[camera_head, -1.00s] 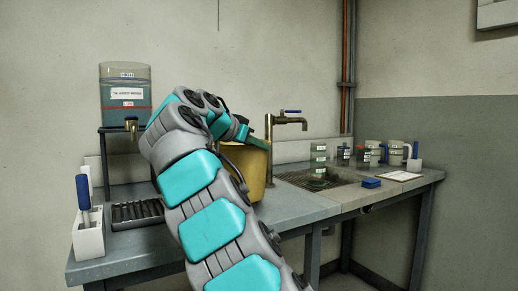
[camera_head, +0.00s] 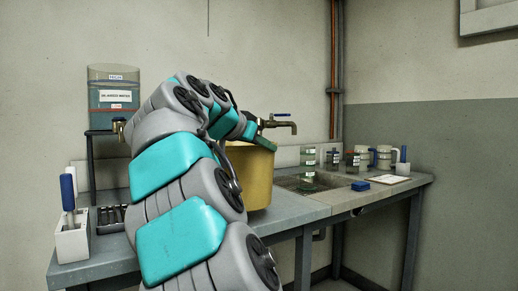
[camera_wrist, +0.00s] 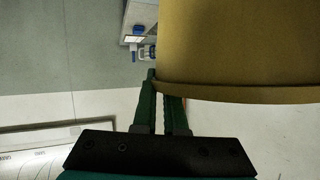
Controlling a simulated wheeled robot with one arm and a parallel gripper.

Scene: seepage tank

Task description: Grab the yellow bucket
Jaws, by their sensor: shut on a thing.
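The yellow bucket (camera_head: 258,178) is upright at the bench, partly hidden behind my arm in the head view. Its wall and rim fill the upper right of the wrist view (camera_wrist: 240,45). My gripper (camera_head: 258,139), with green fingers, is at the bucket's upper rim. In the wrist view my gripper (camera_wrist: 163,84) is shut on the rim, with one finger outside the wall and the other partly hidden by it. I cannot tell whether the bucket's base touches the bench.
The grey bench (camera_head: 290,215) has a sink (camera_head: 300,183) with a brass tap (camera_head: 283,124) behind. A water tank (camera_head: 115,90) stands at the left, above a white holder (camera_head: 72,238). Bottles, jugs (camera_head: 383,157) and a blue block (camera_head: 360,186) are at the right.

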